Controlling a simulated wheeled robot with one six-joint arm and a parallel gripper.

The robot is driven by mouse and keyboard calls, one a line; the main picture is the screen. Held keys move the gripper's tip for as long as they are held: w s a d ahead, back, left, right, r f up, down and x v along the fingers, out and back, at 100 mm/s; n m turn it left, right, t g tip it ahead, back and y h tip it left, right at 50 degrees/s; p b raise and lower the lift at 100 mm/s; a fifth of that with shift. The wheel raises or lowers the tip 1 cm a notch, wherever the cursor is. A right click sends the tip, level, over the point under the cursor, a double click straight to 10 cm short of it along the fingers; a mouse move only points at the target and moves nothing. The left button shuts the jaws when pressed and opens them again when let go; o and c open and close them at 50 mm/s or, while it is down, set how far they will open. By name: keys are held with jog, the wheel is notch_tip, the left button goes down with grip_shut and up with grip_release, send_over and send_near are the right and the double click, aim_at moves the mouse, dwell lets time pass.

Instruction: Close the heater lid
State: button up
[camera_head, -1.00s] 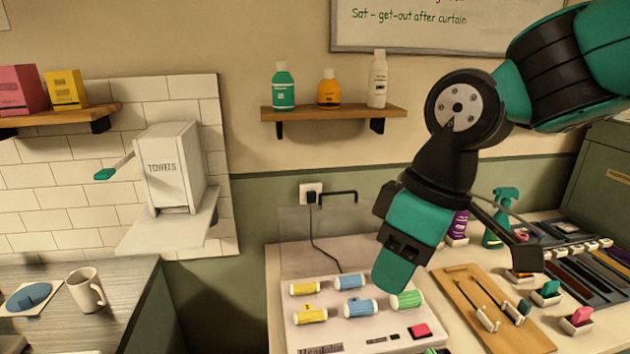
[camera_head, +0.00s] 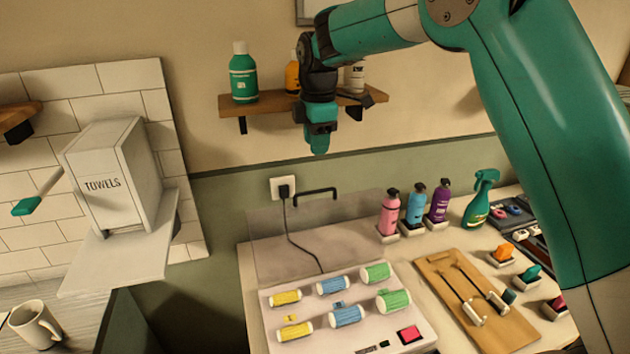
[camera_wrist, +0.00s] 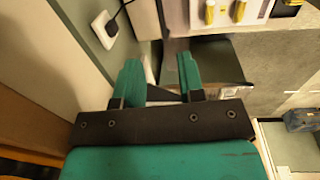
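The heater (camera_head: 280,346) is a pale box on the counter with yellow, blue and green rollers and a red switch (camera_head: 409,334) on top. Its clear lid (camera_head: 350,208) stands open at the back, with a black handle (camera_head: 315,191) along its upper edge. My gripper (camera_head: 318,150) points down in front of the wall shelf, above the handle in the picture and apart from it. In the wrist view my gripper (camera_wrist: 158,68) has its two green fingers spread with nothing between them. Part of the heater (camera_wrist: 268,8) shows at the top there.
A shelf (camera_head: 262,108) with bottles is behind my gripper. A plug (camera_head: 284,187) with a black cord is left of the handle. Several bottles (camera_head: 415,205) and a wooden board (camera_head: 440,270) are right of the heater. A towel box (camera_head: 110,180) is on the left.

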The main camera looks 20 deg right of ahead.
aim_at(315, 191)
jog(key=f+p, duration=0.1)
jog(key=f, duration=0.3)
jog(key=f+p, duration=0.1)
jog(key=f, duration=0.3)
jog(key=w+f+p, duration=0.1)
jog(key=f, duration=0.3)
jog(key=shift+c, duration=0.5)
grip_shut()
